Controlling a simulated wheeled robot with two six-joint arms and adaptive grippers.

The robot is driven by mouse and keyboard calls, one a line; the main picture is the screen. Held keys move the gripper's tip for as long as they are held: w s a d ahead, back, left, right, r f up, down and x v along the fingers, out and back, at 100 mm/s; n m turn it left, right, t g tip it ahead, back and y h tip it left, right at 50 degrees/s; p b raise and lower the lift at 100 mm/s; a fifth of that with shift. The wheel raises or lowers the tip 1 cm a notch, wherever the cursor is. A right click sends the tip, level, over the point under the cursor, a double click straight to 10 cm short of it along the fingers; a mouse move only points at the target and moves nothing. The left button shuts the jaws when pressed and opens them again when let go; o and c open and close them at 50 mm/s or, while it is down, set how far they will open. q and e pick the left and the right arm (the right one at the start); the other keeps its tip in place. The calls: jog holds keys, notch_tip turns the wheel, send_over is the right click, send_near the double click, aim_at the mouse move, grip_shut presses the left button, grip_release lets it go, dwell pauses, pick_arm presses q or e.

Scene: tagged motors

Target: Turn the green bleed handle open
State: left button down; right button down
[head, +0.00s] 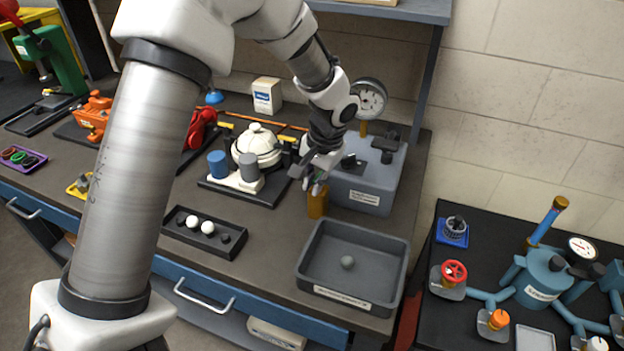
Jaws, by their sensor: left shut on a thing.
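My left gripper (316,176) is at the front left corner of a grey box-shaped unit (376,185) with a white label. Its fingers are shut around a small part, of which only a hint of green shows between them. This looks like the green bleed handle; its shape and angle are hidden by the fingers. A brass cylinder (317,204) stands just below the fingertips. A round pressure gauge (370,98) rises behind the unit, and black fittings (385,145) sit on its top. My right gripper is not in view.
A grey tray (331,297) with a small ball in it lies in front of the unit. A black tray (178,232) with white balls and a cream round housing (257,145) stand to the left. A dark table (470,268) with blue piping is at right.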

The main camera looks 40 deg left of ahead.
pick_arm(q)
jog(key=shift+d+n+g, duration=0.2)
jog(key=shift+n+g, duration=0.1)
jog(key=shift+n, duration=0.8)
jog(key=shift+f, duration=0.1)
jog(key=c, duration=1.2)
grip_release()
jog(key=shift+w, duration=0.1)
jog(key=r, duration=0.4)
jog(key=d+r, duration=0.1)
jog(key=r, duration=0.3)
jog(key=d+r, duration=0.1)
jog(key=r, duration=0.2)
jog(key=shift+w+d+r, duration=0.1)
jog(key=shift+w+r, duration=0.25)
jog(key=shift+r, duration=0.05)
